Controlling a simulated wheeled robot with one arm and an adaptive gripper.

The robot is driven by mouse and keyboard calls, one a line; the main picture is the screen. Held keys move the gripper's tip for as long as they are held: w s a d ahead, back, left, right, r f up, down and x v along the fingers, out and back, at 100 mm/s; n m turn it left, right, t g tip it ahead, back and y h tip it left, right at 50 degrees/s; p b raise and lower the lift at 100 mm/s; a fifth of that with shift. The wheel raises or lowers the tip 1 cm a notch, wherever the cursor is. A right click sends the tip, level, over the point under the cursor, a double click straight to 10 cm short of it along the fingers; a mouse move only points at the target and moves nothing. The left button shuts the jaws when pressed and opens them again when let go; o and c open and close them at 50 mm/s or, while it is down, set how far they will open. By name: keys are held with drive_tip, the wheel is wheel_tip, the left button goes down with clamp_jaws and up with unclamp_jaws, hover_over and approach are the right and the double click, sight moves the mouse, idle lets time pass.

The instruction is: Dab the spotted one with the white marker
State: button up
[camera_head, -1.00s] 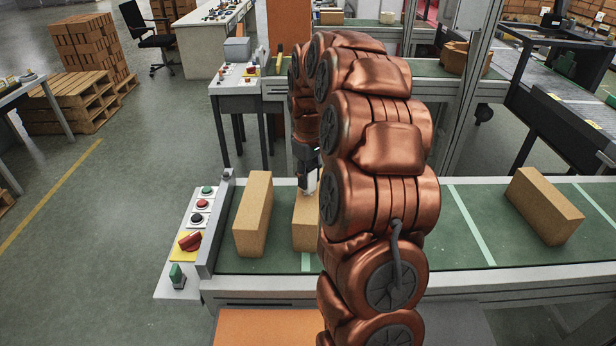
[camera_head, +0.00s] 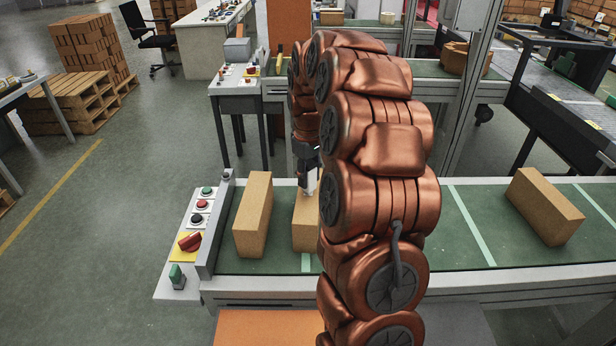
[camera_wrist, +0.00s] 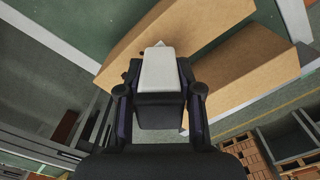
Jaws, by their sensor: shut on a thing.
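My gripper (camera_head: 306,158) is shut on the white marker (camera_head: 310,184), which points down at the middle brick (camera_head: 305,222). The wrist view shows my gripper (camera_wrist: 159,98) with its fingers on either side of the marker's dark body; the pale end (camera_wrist: 158,68) faces the bricks. I cannot tell whether the marker touches the brick. The middle brick is partly hidden by my arm in the head view. A left brick (camera_head: 253,214) and a right brick (camera_head: 545,206) also stand on the belt. I see no clear spots on any brick.
The green conveyor belt (camera_head: 465,262) has pale cross stripes and a raised grey end at left. A control panel (camera_head: 189,240) with buttons and a red knob adjoins that end. Bare belt lies between my arm and the right brick. Another conveyor (camera_head: 455,68) runs behind.

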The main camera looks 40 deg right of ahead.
sight(309, 163)
drive_tip(key=shift+r+p, duration=0.45)
drive_tip(key=shift+r, duration=2.75)
